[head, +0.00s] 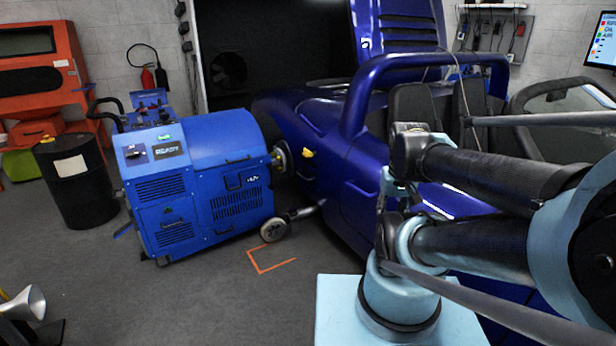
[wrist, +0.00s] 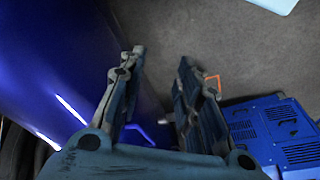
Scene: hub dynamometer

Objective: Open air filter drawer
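The blue dynamometer cabinet (head: 205,185) stands on the floor left of centre in the head view, beside the blue car. Its front has vents and panels with small dark handles, including a lower-left panel (head: 168,222) and a side panel (head: 247,181). I cannot tell which one is the air filter drawer; none is visibly pulled out. The cabinet also shows at the lower right of the wrist view (wrist: 272,130). My gripper (wrist: 162,57) is open and empty, with a clear gap between its fingers. It is apart from the cabinet, over the floor and car side.
The blue car (head: 345,170) stands right of the cabinet. A black drum (head: 75,190) stands to its left. A wheeled leg (head: 275,229) and an orange floor marking (head: 260,268) lie ahead. The grey floor (head: 170,305) before the cabinet is mostly clear.

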